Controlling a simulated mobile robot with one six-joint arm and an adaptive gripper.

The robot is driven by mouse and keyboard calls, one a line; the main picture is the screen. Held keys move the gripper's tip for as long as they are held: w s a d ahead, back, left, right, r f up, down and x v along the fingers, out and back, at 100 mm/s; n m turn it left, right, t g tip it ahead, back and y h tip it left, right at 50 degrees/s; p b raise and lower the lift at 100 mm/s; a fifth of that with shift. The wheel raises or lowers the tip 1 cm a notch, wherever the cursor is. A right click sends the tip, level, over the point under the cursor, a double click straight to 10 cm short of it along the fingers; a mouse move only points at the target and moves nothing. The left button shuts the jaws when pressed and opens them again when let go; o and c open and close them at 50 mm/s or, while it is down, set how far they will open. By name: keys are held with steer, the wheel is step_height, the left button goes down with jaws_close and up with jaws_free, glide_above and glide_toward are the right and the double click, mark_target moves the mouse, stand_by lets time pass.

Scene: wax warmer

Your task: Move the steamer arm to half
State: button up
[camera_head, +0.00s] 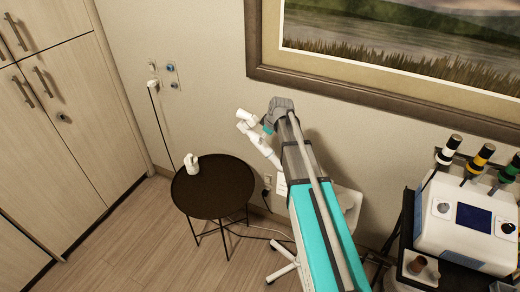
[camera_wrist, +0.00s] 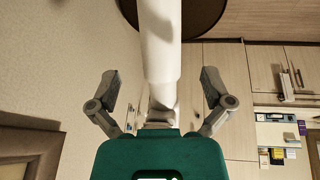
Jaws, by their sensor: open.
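The white steamer arm (camera_head: 262,148) rises at a slant beside the wall in the head view, with a white cylindrical head (camera_head: 246,117) at its upper end. Its wheeled base (camera_head: 285,262) stands on the floor, partly hidden by my arm. In the wrist view the white steamer arm (camera_wrist: 160,42) runs down the middle, between my gripper's two spread fingers. My gripper (camera_wrist: 159,78) is open, with a visible gap on each side of the white tube. In the head view my gripper (camera_head: 266,128) is small and close to the upper steamer arm; contact is unclear.
A dark round table (camera_head: 212,200) with a small white object (camera_head: 192,163) stands left of the steamer. A trolley with a white machine (camera_head: 465,224) is at the right. A framed picture (camera_head: 385,94) hangs behind. Wooden cabinets (camera_head: 60,120) are at the left.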

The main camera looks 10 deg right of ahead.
steer(key=shift+b+x, duration=2.9)
steer(key=shift+x, duration=0.6)
steer(key=shift+c, duration=0.3)
steer(key=c, duration=1.3)
steer(key=shift+d, duration=0.1)
